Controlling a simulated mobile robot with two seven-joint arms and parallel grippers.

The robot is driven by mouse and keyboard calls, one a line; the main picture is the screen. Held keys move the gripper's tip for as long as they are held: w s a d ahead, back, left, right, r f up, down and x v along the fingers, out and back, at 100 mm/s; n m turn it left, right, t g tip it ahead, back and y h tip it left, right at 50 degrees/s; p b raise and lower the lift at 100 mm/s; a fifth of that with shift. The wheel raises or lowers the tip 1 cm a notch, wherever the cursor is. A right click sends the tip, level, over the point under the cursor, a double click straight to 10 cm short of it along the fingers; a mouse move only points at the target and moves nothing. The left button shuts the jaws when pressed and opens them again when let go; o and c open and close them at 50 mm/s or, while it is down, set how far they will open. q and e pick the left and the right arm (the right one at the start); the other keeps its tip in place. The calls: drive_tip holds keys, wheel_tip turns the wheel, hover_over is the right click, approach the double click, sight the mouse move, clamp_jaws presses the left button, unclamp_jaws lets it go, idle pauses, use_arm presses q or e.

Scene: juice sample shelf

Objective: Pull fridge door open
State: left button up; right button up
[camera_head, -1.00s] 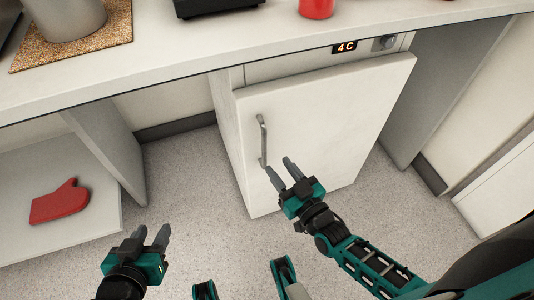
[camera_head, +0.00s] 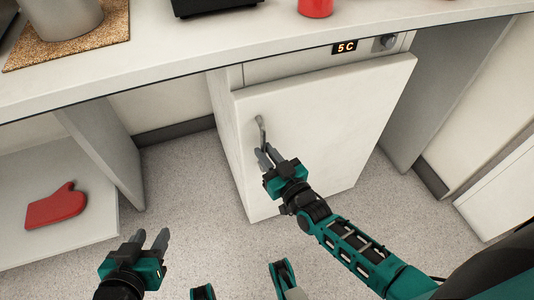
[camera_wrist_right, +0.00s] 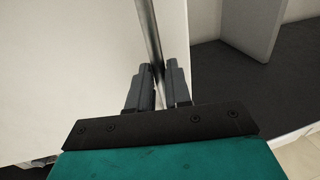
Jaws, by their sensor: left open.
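The white fridge door (camera_head: 335,120) is on the front of the small fridge under the counter in the head view. I cannot tell whether it is slightly ajar. Its slim metal handle (camera_head: 261,130) is upright near the door's left edge. My right gripper (camera_head: 266,154) is at the handle's lower part, its fingers close together around the bar. In the right wrist view the handle (camera_wrist_right: 148,25) runs down between the two fingers, which look closed on it. My left gripper (camera_head: 149,240) is open and empty, low at left, away from the fridge.
The fridge display (camera_head: 345,47) reads 5 C. The counter (camera_head: 170,70) runs above the fridge. A red oven mitt (camera_head: 56,206) lies on a low shelf at left. The floor (camera_head: 185,185) left of the fridge is clear.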

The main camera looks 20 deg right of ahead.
clamp_jaws()
drive_tip(key=shift+s, duration=0.15)
